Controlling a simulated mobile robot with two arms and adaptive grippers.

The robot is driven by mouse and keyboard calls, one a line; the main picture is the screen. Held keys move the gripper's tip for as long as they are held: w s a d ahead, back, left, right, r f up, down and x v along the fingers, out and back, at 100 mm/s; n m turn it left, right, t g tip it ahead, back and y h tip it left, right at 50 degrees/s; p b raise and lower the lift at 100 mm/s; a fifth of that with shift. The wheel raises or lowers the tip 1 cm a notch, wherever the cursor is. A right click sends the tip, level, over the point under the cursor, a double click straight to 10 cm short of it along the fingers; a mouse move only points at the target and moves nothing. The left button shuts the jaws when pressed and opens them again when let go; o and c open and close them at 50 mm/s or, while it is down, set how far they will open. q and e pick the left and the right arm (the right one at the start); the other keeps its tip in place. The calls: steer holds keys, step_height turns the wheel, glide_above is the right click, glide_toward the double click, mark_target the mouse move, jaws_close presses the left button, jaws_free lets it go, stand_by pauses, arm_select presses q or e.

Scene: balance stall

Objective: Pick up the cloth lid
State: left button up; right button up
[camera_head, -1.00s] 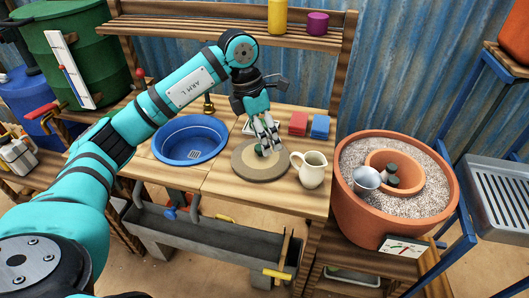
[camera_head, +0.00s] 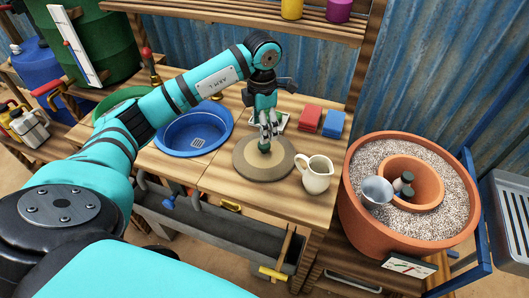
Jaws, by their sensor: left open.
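The cloth lid (camera_head: 246,164) is a flat, round, tan and grey-brown disc with a small dark green knob (camera_head: 264,147) at its middle. It lies flat on the wooden bench top. My left gripper (camera_head: 267,137) points down over the middle of the lid, with its fingertips right at the knob. The jaws are open; the fingers partly overlap the knob, and I cannot tell whether they touch it. My right gripper is not in view.
A cream jug (camera_head: 317,176) stands close to the lid's right. A blue basin (camera_head: 195,130) sits to its left. Red (camera_head: 309,117) and blue (camera_head: 333,123) blocks lie behind. A big terracotta pot (camera_head: 370,220) with gravel stands at the right.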

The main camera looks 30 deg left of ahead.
mark_target(264, 145)
arm_select(q)
step_height(264, 145, down, 2)
steer(key=f, duration=0.1)
steer(key=f+p, duration=0.1)
steer(key=f, duration=0.2)
steer(key=shift+d+f+p, duration=0.3)
steer(key=shift+f, duration=0.5)
jaws_close()
